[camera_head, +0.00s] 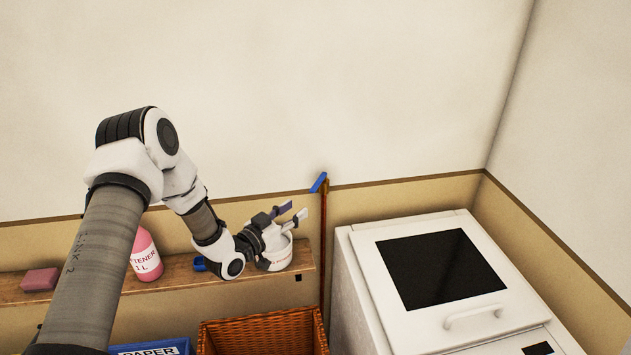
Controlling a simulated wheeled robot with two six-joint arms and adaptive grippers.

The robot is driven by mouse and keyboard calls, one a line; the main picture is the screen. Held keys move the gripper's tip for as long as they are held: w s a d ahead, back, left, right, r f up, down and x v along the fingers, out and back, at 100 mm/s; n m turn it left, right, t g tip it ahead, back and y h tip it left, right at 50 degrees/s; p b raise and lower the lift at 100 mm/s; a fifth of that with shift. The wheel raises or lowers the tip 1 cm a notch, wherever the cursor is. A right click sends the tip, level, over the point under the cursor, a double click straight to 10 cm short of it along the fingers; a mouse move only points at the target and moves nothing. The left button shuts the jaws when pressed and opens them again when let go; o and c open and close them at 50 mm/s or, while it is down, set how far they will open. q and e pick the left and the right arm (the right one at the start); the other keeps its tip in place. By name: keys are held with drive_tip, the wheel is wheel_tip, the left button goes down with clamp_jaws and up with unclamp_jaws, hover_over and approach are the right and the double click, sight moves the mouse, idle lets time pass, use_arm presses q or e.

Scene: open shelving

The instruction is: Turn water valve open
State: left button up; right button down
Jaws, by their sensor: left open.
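The water valve shows as a small blue handle (319,182) at the top of a thin brown vertical pipe (323,245) against the wall. The handle is slanted, its upper end toward the right. My left gripper (294,211) is open and empty. Its fingers point up and right, a little left of and below the handle, with a gap between them in the picture. I cannot tell the depth between them. My right gripper is not in view.
A wooden shelf (180,278) holds a pink sponge-like block (40,279), a pink bottle (146,256) and a white container (280,260) partly behind my gripper. Below are a wicker basket (258,334) and a blue paper bin (150,348). A white appliance (362,290) stands right of the pipe.

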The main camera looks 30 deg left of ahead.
use_arm(q)
drive_tip(key=v, duration=0.7)
drive_tip(key=shift+s, duration=0.25)
